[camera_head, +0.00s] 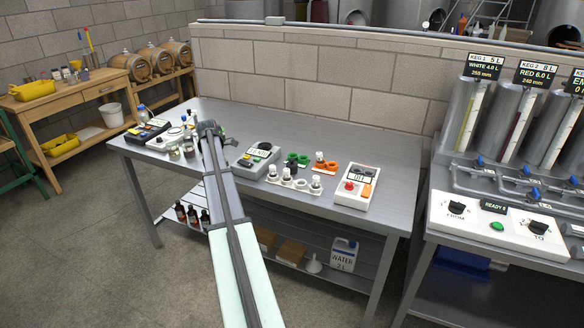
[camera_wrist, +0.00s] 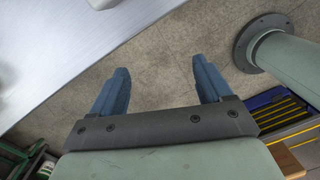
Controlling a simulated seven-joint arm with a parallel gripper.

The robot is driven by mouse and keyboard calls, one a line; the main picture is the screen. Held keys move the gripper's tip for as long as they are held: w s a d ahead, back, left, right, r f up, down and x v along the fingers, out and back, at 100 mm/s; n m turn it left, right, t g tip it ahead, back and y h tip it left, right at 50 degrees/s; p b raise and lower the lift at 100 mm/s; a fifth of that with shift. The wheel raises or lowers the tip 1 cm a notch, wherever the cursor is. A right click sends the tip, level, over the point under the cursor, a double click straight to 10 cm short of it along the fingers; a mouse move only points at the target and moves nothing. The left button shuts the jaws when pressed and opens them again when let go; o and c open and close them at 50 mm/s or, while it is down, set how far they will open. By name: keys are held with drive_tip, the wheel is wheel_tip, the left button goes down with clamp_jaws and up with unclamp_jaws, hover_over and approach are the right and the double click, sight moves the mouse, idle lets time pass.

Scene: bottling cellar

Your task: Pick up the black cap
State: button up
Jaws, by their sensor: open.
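I cannot pick out a black cap with certainty in either view. In the head view, several small parts stand on the grey metal table (camera_head: 330,140), too small to tell apart fully. They include white-topped vials (camera_head: 316,185), green rings (camera_head: 303,161) and orange rings (camera_head: 326,167). My gripper (camera_wrist: 160,66) shows in the wrist view with its two blue fingers wide apart and nothing between them. Bare floor lies beyond the fingers, and a pale table edge is at the upper left. In the head view my arm crosses the table's left half and hides part of it; I cannot make out the fingers there.
A keg station (camera_head: 500,210) stands right. A block wall (camera_head: 320,75) closes the back.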

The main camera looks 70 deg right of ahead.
drive_tip(key=shift+n, duration=0.3)
drive_tip(key=s+d+r, duration=0.1)
drive_tip(key=d+r, duration=0.1)
drive_tip(key=s+d+r, duration=0.2)
drive_tip(key=d, duration=0.1)
drive_tip(key=s+d+r, duration=0.1)
drive_tip(key=d+r, duration=0.1)
drive_tip(key=shift+s+d+r, duration=0.3)
drive_tip(key=shift+d, duration=0.1)
approach(291, 159)
drive_tip(key=shift+t+y, duration=0.3)
drive_tip(key=shift+t, duration=0.1)
drive_tip(key=f, duration=0.7)
drive_tip(key=shift+s+d+f, duration=0.25)
drive_tip(key=shift+f, duration=0.15)
drive_tip(key=shift+s+a+f, duration=0.1)
drive_tip(key=shift+f, duration=1.2)
drive_tip(key=shift+s+f, duration=0.1)
drive_tip(key=shift+f, duration=1.25)
drive_tip(key=shift+c, duration=0.2)
drive_tip(key=c, duration=1)
drive_tip(key=shift+r, duration=0.15)
